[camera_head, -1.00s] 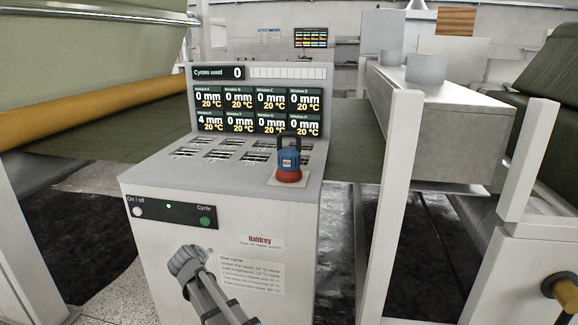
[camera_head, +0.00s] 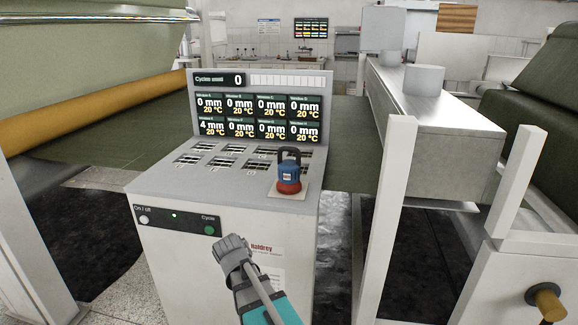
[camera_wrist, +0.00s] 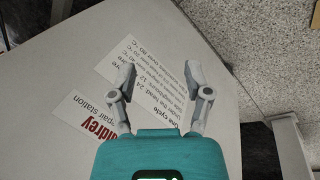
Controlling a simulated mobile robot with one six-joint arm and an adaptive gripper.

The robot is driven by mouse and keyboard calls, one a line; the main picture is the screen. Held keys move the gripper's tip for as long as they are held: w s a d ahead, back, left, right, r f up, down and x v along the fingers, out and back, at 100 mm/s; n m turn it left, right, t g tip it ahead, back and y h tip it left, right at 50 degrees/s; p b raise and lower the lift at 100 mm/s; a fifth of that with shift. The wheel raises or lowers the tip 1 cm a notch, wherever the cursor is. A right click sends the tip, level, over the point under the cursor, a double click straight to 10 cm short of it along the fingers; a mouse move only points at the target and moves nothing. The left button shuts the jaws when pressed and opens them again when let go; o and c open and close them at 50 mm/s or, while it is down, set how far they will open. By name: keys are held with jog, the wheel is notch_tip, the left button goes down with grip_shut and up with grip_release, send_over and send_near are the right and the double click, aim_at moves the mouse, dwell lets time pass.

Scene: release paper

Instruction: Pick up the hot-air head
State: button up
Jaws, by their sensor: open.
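The hot-air head (camera_head: 289,174) is a blue and red device with a dark handle loop on top. It stands upright on a pale pad at the right end of the repair station's top. My gripper (camera_head: 230,243) is in front of the station's front panel, below and left of the head and apart from it. In the wrist view my gripper (camera_wrist: 158,72) has its two fingers spread with nothing between them, facing the panel with its printed labels. The hot-air head is not in the wrist view.
The repair station (camera_head: 165,178) has several slotted windows on top and a display board (camera_head: 258,105) behind them. A white post (camera_head: 397,190) and a metal beam (camera_head: 440,110) stand to its right.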

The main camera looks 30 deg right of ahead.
jog(key=w+d+r+n+h+p, duration=0.1)
jog(key=w+d+r+h+p, duration=0.2)
jog(key=r+p, duration=0.55)
jog(key=w+d+r+n+h+p, duration=0.15)
jog(key=w+r+p, duration=0.4)
jog(key=r, duration=0.55)
jog(key=n+h+p, duration=0.1)
jog(key=h+p, duration=0.4)
jog(key=p, duration=0.9)
send_near(285, 148)
jog(key=a, duration=0.3)
jog(key=shift+d+r, duration=0.2)
jog(key=shift+r, duration=0.05)
jog(key=b+x, duration=0.3)
jog(key=x, duration=0.4)
jog(key=shift+b+x, duration=0.35)
jog(key=shift+x, duration=0.45)
jog(key=shift+d, duration=0.2)
jog(key=shift+b+x, duration=0.9)
jog(key=shift+x, duration=1.55)
jog(key=shift+r, duration=0.25)
